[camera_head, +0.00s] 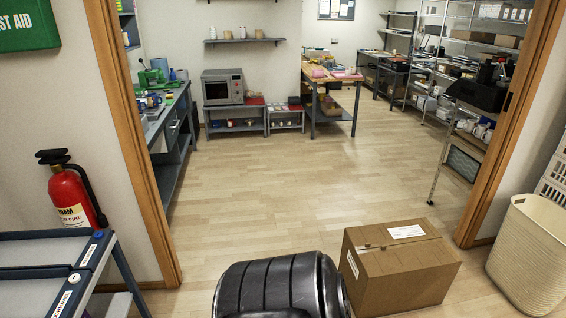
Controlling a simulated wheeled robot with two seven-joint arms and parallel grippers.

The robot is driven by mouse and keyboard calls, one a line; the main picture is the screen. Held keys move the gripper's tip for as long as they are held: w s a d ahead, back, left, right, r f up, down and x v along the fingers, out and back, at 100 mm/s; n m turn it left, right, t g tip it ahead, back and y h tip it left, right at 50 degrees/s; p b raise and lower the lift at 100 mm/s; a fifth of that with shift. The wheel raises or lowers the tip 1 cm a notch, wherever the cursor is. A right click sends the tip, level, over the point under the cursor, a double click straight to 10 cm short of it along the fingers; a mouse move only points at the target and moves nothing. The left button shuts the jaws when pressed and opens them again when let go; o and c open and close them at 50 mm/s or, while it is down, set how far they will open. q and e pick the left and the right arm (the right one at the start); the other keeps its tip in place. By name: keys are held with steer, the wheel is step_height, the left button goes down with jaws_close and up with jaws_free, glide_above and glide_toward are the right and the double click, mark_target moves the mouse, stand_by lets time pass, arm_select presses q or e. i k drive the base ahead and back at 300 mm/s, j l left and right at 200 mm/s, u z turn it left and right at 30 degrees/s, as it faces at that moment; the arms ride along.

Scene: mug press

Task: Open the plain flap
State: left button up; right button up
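No flap that I can pick out as the plain one shows in the head view. A closed microwave-like oven (223,88) stands on a low grey bench at the back of the room beyond the doorway. A closed cardboard box (402,270) with tape and white labels sits on the floor in front. I cannot tell whether any of these bears the flap. Neither of my grippers is in view.
A wooden doorway (130,140) opens onto a clear wooden floor (310,180). A cream basket (531,255) is right; a grey trolley (50,262) and fire extinguisher (72,195) are left. A black machine (478,94) stands beyond.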

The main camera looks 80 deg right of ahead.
mark_target(384, 261)
steer(key=z, duration=3.7)
steer(key=i+z, duration=0.15)
